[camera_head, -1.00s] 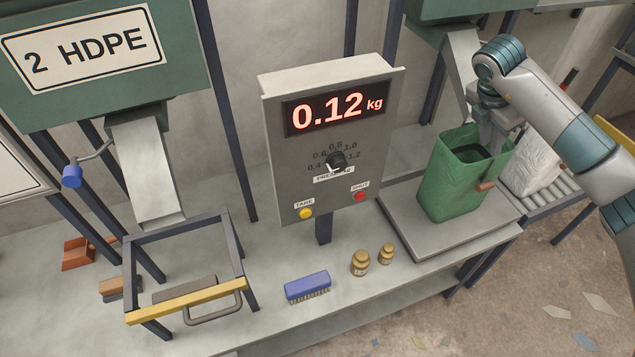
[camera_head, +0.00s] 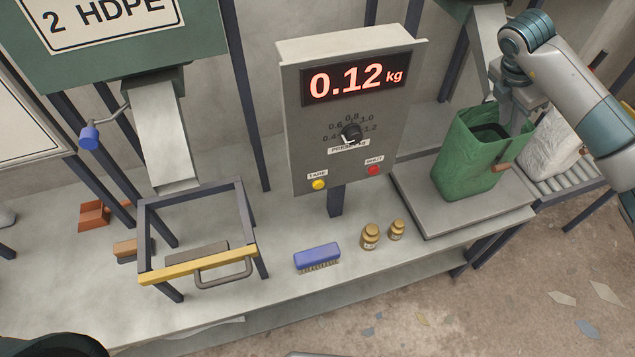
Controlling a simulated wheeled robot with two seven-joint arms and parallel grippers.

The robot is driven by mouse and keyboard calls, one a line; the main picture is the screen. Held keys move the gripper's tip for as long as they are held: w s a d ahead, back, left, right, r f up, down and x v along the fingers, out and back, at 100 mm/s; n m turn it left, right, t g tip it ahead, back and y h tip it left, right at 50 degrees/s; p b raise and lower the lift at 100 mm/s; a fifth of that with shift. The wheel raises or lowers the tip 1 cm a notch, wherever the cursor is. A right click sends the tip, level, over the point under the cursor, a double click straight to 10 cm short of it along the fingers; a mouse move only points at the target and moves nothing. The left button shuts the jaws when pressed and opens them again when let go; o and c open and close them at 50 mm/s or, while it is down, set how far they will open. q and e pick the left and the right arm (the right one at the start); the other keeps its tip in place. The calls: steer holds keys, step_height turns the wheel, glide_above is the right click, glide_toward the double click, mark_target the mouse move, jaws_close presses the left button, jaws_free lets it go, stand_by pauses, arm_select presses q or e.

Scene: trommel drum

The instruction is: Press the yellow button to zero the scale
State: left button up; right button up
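The yellow button (camera_head: 319,185) sits under a TARE label at the lower left of the grey scale box (camera_head: 300,140). The lit display (camera_head: 357,82) reads 0.12 kg. A red button (camera_head: 373,170) under a SHUT label is to its right. A green bag (camera_head: 465,165) stands upright and open on the scale platform (camera_head: 440,222). My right gripper (camera_head: 508,130) points down at the bag's right side, far from the yellow button. Its fingers are partly hidden, so I cannot tell open from shut. My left gripper is not in view; a dark rounded shape shows at the lower left corner.
A black dial (camera_head: 350,132) is on the box. A blue brush (camera_head: 317,257) and two brass weights (camera_head: 370,237) lie on the bench in front. A dark frame with a yellow bar (camera_head: 198,265) stands at left. A white sack (camera_head: 553,145) is at right.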

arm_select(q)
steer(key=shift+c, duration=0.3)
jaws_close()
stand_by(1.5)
